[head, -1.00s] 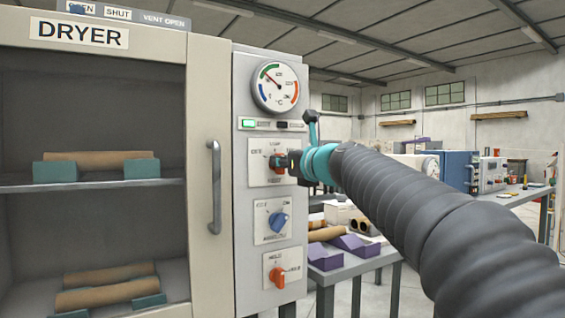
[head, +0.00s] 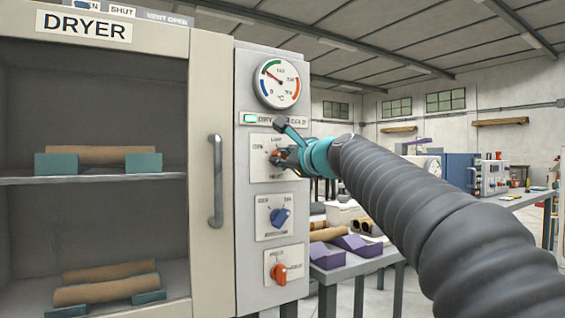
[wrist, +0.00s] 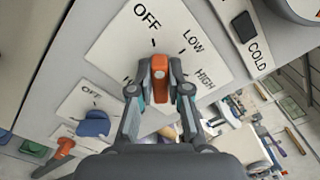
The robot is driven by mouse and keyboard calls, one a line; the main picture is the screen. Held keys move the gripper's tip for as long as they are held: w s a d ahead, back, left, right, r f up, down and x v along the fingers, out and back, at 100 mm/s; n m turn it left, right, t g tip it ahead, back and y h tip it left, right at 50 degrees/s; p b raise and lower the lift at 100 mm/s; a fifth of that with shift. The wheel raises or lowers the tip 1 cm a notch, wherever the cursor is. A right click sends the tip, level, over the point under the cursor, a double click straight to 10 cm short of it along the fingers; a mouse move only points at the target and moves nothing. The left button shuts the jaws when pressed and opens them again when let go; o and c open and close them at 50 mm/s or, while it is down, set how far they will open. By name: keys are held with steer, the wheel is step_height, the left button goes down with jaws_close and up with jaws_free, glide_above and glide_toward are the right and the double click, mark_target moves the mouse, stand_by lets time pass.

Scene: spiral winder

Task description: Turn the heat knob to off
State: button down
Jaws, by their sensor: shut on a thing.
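The heat knob is the orange knob (wrist: 159,72) on a white plate marked OFF, LOW and HIGH in the wrist view. It sits upright in that view, with its top end near the tick below the OFF label (wrist: 147,15). My gripper (wrist: 160,82) is shut on it, one finger on each side. In the head view my gripper (head: 287,158) is at the top plate (head: 262,172) of the dryer's control column and partly hides the knob (head: 276,156).
Below are a blue knob (head: 279,217) and a lower orange knob (head: 279,273). A dial gauge (head: 277,84) is above. The dryer door handle (head: 216,182) stands out to the left. A table with purple blocks (head: 327,255) is behind on the right.

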steer(key=shift+f+n+b, duration=0.1)
steer(key=shift+n+b, duration=0.25)
steer(key=shift+n, duration=0.65)
steer(key=c, duration=1.1)
jaws_free()
steer(key=v, duration=1.2)
steer(key=shift+n, duration=0.3)
